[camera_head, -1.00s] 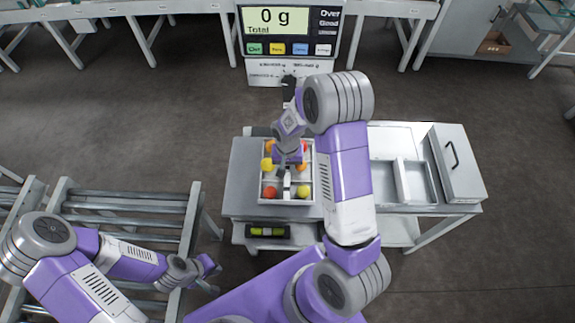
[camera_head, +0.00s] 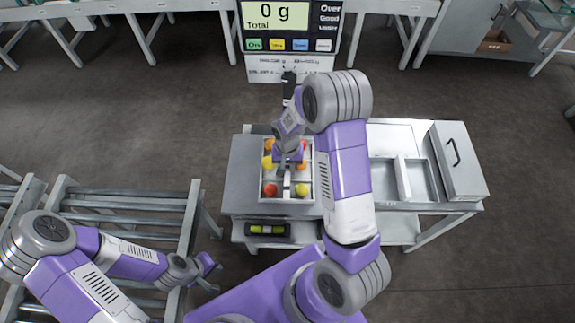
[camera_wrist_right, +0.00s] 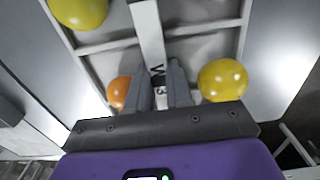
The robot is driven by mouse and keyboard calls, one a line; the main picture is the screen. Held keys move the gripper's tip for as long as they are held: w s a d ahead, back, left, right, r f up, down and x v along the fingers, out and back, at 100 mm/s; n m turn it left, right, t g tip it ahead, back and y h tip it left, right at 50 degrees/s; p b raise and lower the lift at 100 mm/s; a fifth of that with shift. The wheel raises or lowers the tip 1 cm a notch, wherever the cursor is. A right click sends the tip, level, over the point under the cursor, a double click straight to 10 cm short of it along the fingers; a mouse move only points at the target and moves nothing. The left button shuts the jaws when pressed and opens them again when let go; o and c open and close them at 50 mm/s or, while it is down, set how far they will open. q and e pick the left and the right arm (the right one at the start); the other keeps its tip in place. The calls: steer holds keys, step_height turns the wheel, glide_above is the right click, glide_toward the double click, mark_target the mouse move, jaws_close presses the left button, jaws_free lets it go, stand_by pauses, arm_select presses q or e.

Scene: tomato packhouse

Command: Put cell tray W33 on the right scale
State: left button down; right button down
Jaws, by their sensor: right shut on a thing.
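The cell tray (camera_head: 313,172) is a pale divided tray with red, orange and yellow tomatoes in its cells. My right gripper (camera_head: 286,170) points down over the tray's middle. It also shows in the wrist view (camera_wrist_right: 164,88), shut on the bar. The tray is over a grey plate (camera_head: 243,180) on the bench's left; I cannot tell whether it touches. A scale display (camera_head: 278,14) reads "0 g Total". My left gripper (camera_head: 210,264) is away at lower left, its fingers unclear.
The bench (camera_head: 400,132) has pale open compartments (camera_head: 418,180) right of my right arm and a grey box with a handle (camera_head: 460,165) at its right end. A spirit level (camera_head: 268,230) lies on the lower shelf. A roller conveyor (camera_head: 130,208) stands at the left.

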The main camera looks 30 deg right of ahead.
steer(key=shift+f, duration=0.15)
steer(key=c, duration=0.9)
jaws_free()
steer(key=shift+c, duration=0.2)
steer(key=c, duration=0.3)
steer(key=shift+r+p, duration=2.7)
steer(key=shift+r, duration=0.9)
steer(key=shift+f, duration=0.1)
